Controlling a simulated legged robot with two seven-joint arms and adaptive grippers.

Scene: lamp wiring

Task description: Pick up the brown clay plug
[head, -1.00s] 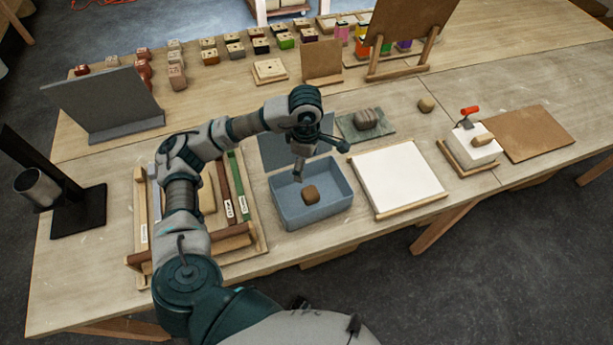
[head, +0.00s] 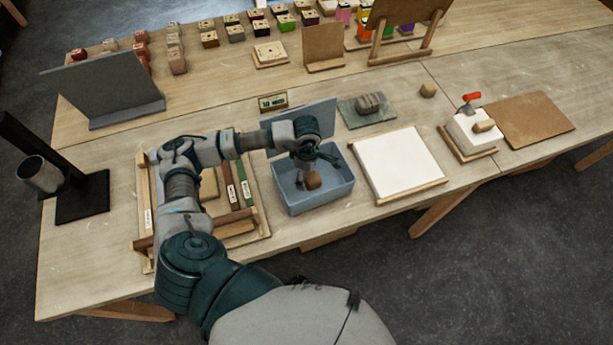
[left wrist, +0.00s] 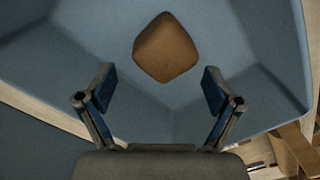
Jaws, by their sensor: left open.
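The brown clay plug (head: 314,181) is a small rounded block in the blue-grey bin (head: 322,201). In the left wrist view the plug (left wrist: 166,48) lies ahead of and between the two fingers, nearer the top of the picture, with a gap around it. My left gripper (head: 310,168) has come in over the bin, close above the plug. In the left wrist view my left gripper (left wrist: 158,85) is open, with nothing between its fingertips. In the head view its fingers partly overlap the plug. My right gripper is not in view.
A grey panel (head: 290,127) stands behind the bin. A white board (head: 398,165) lies to its right and a wooden tray (head: 250,240) to its left.

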